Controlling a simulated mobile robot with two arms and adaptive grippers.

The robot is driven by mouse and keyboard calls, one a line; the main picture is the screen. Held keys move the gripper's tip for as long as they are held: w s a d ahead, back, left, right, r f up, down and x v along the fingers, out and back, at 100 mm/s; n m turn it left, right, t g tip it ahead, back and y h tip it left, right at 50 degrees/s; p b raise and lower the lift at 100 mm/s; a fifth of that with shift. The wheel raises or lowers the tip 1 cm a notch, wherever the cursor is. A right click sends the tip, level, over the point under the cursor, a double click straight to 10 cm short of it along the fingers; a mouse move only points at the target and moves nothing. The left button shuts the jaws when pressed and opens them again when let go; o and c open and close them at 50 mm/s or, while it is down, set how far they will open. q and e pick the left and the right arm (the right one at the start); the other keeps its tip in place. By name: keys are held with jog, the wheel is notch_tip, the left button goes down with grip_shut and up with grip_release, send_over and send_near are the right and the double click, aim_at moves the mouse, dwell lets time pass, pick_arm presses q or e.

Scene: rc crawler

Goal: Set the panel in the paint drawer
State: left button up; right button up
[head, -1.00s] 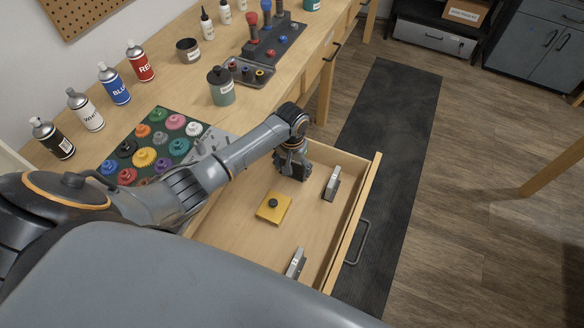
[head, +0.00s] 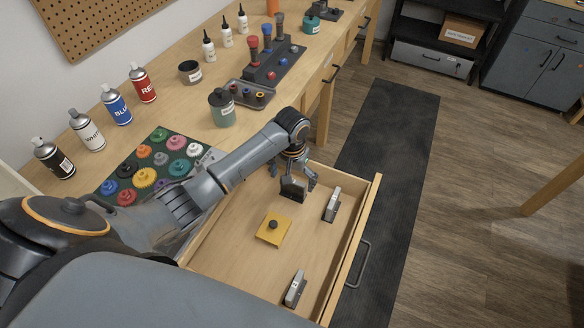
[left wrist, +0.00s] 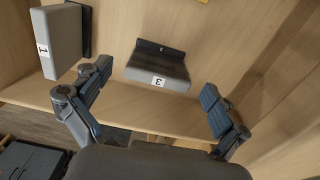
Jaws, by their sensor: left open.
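The paint drawer (head: 359,240) is pulled out from the bench. A small grey panel with a dark back plate (head: 292,190) stands in its far part, mostly seen from its dark side. In the left wrist view this panel (left wrist: 158,70) bears a label that reads 3, upside down. My left gripper (head: 301,176) is just above it, with its fingers spread. In the left wrist view the open fingers (left wrist: 152,108) are apart from the panel, one on each side, and nothing is held. My right gripper is not in view.
The drawer also holds a yellow plate with a black knob (head: 272,231), a grey block (head: 332,205) near the front wall, labelled 1 in the left wrist view (left wrist: 60,45), and another grey block (head: 294,289). Spray cans, gears and jars crowd the bench above.

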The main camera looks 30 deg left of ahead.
pick_arm(q)
notch_tip(320, 180, up, 7)
jog(key=shift+f, duration=0.1)
dwell(0.5)
